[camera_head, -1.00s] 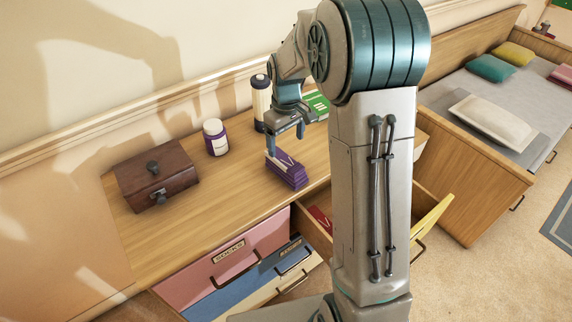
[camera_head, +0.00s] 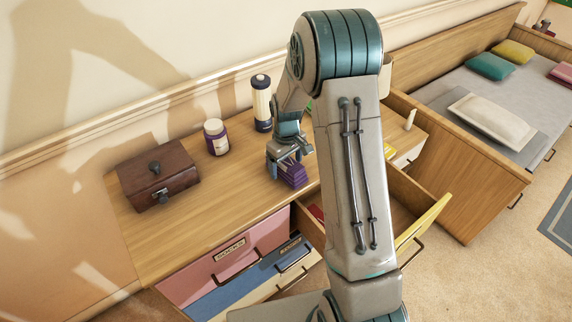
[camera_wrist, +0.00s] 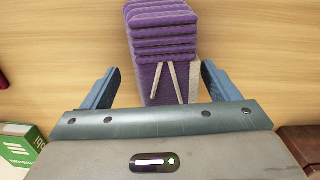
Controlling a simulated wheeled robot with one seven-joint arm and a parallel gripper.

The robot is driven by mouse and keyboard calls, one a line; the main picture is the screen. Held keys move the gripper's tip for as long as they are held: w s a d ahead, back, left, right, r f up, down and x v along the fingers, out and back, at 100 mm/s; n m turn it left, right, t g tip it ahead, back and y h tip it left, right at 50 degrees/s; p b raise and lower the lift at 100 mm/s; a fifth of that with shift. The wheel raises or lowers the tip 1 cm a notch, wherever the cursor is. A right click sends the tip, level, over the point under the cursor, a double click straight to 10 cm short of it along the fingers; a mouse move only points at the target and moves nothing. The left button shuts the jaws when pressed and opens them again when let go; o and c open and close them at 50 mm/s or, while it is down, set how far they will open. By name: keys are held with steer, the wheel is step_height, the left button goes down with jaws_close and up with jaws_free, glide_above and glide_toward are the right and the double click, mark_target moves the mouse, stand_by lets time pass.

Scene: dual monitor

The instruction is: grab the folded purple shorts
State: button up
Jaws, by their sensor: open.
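The folded purple shorts (camera_head: 294,176) lie as a thick layered stack on the wooden dresser top. In the wrist view the purple shorts (camera_wrist: 162,38) show folded ridges at the far end and two pale drawstrings toward me. My gripper (camera_head: 284,163) is low over the stack with its fingers pointing down. In the wrist view my gripper (camera_wrist: 161,70) is open, with one blue finger on each side of the shorts. A gap shows at each finger. The near end of the shorts is hidden by the gripper body.
A brown box (camera_head: 157,176) and a purple jar with a white lid (camera_head: 216,137) stand to the left. A tall dark-capped bottle (camera_head: 262,103) stands behind my gripper. A green box (camera_wrist: 20,150) is close by. An open drawer with a yellow front (camera_head: 424,219) juts out below.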

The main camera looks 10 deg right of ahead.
steer(key=c, duration=1.1)
steer(key=shift+c, duration=0.2)
steer(key=shift+r, duration=0.15)
